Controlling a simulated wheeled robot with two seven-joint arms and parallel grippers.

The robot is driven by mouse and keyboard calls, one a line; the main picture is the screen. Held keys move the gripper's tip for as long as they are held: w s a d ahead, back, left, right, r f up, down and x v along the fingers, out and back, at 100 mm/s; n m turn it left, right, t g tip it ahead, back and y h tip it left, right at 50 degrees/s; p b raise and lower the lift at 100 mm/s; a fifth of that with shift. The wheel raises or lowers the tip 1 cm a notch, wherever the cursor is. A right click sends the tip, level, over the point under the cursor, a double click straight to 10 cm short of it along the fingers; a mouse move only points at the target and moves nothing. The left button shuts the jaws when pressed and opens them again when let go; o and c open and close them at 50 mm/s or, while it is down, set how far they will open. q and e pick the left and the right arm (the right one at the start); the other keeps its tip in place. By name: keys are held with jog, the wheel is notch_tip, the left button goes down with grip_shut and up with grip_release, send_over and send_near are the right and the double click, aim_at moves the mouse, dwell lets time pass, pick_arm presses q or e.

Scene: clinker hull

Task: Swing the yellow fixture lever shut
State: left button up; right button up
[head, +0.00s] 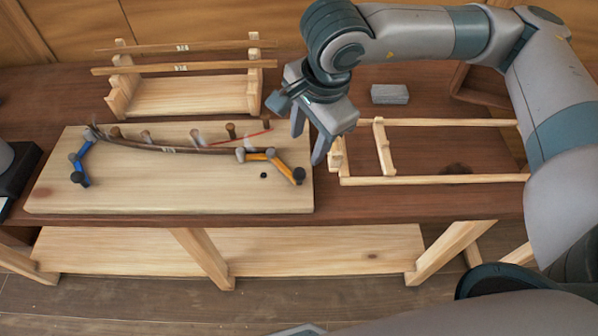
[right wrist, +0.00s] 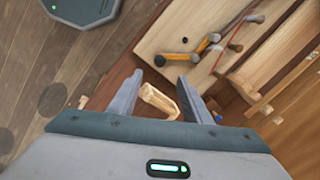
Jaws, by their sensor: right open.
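The yellow lever (head: 287,167) is at the right end of the fixture board (head: 120,195); its dark knob points to the lower right. It also shows in the right wrist view (right wrist: 209,44). A curved dark strip (head: 190,150) runs along the board between the yellow lever and a blue lever (head: 77,164) at the left end. My right gripper (head: 308,145) is open and empty, above and to the right of the yellow lever, apart from it. In the right wrist view its two fingers (right wrist: 158,100) stand apart with a wooden piece below, between them. My left gripper is not seen.
Several pegs stand on the board behind the strip, with a thin red line near the right ones. A wooden rack (head: 185,95) with two strips stands behind. A wooden frame (head: 430,181) and grey block (head: 390,94) lie to the right.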

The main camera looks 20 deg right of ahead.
aim_at(300, 172)
jog(key=f+p, duration=0.1)
jog(key=f, duration=0.3)
jog(key=w+f+p, duration=0.1)
jog(key=f+p, duration=0.1)
jog(key=f, duration=0.3)
jog(key=w+f+p, duration=0.1)
jog(key=f, duration=0.3)
jog(key=shift+w+a+f+p, duration=0.2)
jog(key=shift+a+f+p, duration=0.1)
jog(key=shift+a, duration=0.1)
jog(key=shift+w+f, duration=0.15)
jog(key=shift+f, duration=0.75)
grip_shut()
